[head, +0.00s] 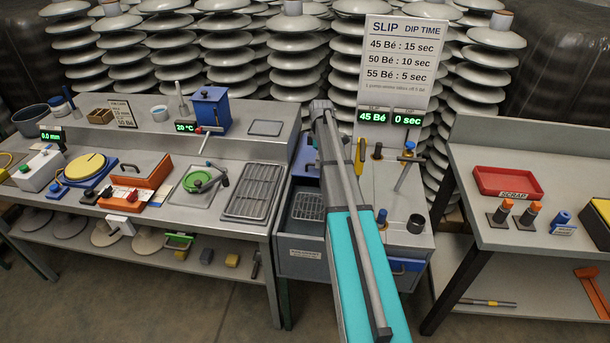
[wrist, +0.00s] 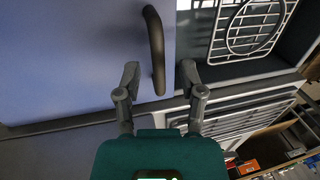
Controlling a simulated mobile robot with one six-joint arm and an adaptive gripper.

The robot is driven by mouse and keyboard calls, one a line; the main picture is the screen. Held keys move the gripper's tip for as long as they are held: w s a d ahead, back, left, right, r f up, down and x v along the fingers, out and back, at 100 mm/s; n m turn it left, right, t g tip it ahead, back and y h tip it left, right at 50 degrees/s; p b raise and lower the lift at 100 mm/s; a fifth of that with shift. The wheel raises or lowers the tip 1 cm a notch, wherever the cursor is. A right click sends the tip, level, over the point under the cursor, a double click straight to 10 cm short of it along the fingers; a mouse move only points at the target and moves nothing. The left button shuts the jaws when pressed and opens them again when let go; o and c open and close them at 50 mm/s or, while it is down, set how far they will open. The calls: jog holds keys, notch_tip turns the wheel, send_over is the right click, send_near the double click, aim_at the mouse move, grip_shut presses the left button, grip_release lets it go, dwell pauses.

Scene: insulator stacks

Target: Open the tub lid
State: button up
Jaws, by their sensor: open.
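In the wrist view a flat blue lid panel (wrist: 80,60) fills the left side, with a dark bar handle (wrist: 156,45) near its right edge. My gripper (wrist: 159,75) is open and empty, its two fingers apart on either side of the handle's near end in the picture. I cannot tell how far the fingertips are from it in depth. In the head view my arm hides the gripper and most of the lid; the grey tub cabinet (head: 302,271) shows to the left of the arm.
A wire rack (head: 308,206) sits in a dark recess beside the lid. A larger drying rack (head: 254,191) lies on the left bench. A dip-time sign, a blue-handled post (head: 408,160) and a dark cup (head: 416,223) stand right of my arm. A red scrap tray (head: 508,181) is on the right bench.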

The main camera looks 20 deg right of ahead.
jog(key=s+a, duration=0.2)
jog(key=s, duration=0.1)
jog(key=s+a, duration=0.2)
jog(key=s, duration=0.1)
jog(key=s+a, duration=0.2)
jog(key=s, duration=0.1)
jog(key=shift+s+a, duration=0.25)
jog(key=shift+s, duration=0.15)
jog(key=shift+s+a+r, duration=0.15)
jog(key=shift+s+r, duration=0.05)
notch_tip(320, 180, up, 13)
jog(key=w+d+p, duration=0.2)
jog(key=w+p, duration=0.1)
jog(key=p, duration=1.1)
jog(key=shift+s+a+f+m+t+h+b, duration=0.2)
jog(key=shift+s+a+f+m+b, duration=1.5)
jog(key=shift+a, duration=1.4)
jog(key=shift+s+a+f+m+t+h+b, duration=0.2)
jog(key=shift+s+a+f+m+b, duration=0.95)
jog(key=shift+s+a+f+b, duration=1.45)
jog(key=shift+s+a+f+m+t+h+b, duration=0.15)
jog(key=shift+s+a+f+m+b, duration=1.2)
jog(key=shift+a, duration=2.25)
jog(key=shift+s+r+p, duration=0.3)
jog(key=shift+s+r, duration=0.1)
jog(key=shift+r, duration=0.05)
